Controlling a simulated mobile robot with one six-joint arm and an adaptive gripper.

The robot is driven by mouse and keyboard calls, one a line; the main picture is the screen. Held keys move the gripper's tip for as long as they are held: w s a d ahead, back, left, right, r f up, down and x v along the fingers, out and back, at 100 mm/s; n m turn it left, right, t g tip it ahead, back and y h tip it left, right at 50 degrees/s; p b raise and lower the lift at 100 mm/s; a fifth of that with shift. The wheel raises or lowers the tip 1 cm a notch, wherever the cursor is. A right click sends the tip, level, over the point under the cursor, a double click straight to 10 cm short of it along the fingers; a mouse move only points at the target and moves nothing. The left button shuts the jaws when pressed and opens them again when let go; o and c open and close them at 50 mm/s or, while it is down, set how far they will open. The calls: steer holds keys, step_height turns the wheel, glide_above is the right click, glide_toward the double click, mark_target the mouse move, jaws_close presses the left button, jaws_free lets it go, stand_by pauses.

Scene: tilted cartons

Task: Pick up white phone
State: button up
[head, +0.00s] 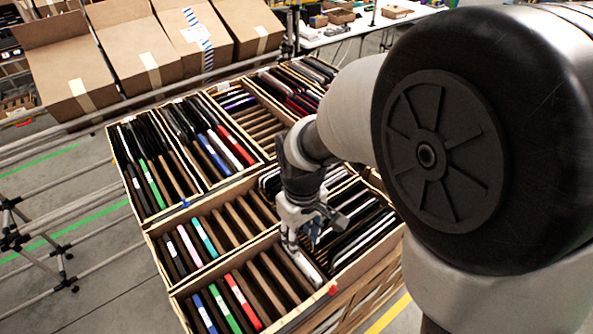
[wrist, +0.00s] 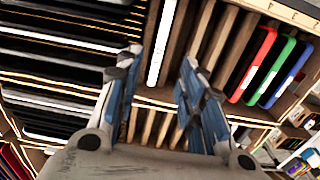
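A white phone (head: 309,269) stands on edge in a slotted wooden carton, at the right end of the front compartment. In the wrist view the white phone (wrist: 161,42) shows as a narrow white strip between my fingertips.
Red (head: 243,301), green and blue phones stand left in the same compartment, with empty slots between. Dark devices (head: 362,235) fill the compartment to the right, close to my gripper. Wooden dividers and carton walls surround it. Cardboard boxes (head: 70,62) stand behind.

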mark_target(301, 258)
step_height(301, 258, down, 9)
steer(key=shift+f+b, duration=0.1)
steer(key=shift+b, duration=0.45)
steer(key=shift+d, duration=0.1)
jaws_close()
